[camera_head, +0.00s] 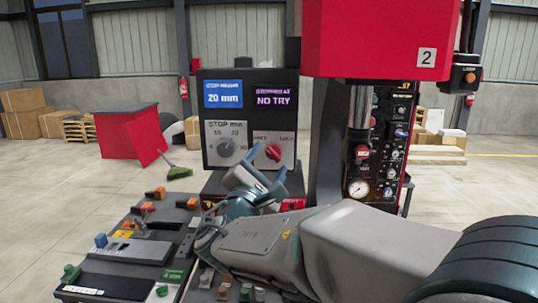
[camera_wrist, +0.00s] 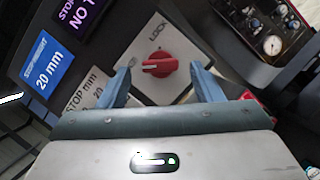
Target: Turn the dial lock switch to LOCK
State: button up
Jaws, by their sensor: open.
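The dial lock switch (camera_head: 272,152) is a red knob on a light plate, at the lower right of the dark panel. The LOCK label (camera_head: 287,138) is at the plate's upper right. In the wrist view the knob (camera_wrist: 160,66) has a white mark on its left part, pointing away from the LOCK label (camera_wrist: 158,31) above it. My gripper (camera_head: 258,172) is open and empty in front of the plate. In the wrist view its blue fingers stand either side of the knob, with visible gaps. Whether the fingertips reach the knob's depth is unclear.
A grey STOP mm dial (camera_head: 227,149) sits left of the switch. Above are a blue 20 mm display (camera_head: 223,94) and a NO TRY display (camera_head: 273,97). A red machine head (camera_head: 375,38) overhangs at right, with a gauge panel (camera_head: 380,150) below. A button console (camera_head: 140,245) lies lower left.

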jog(key=shift+w+d+r, duration=0.15)
jog(key=shift+w+d, duration=0.05)
jog(key=shift+w, duration=0.3)
jog(key=c, duration=1)
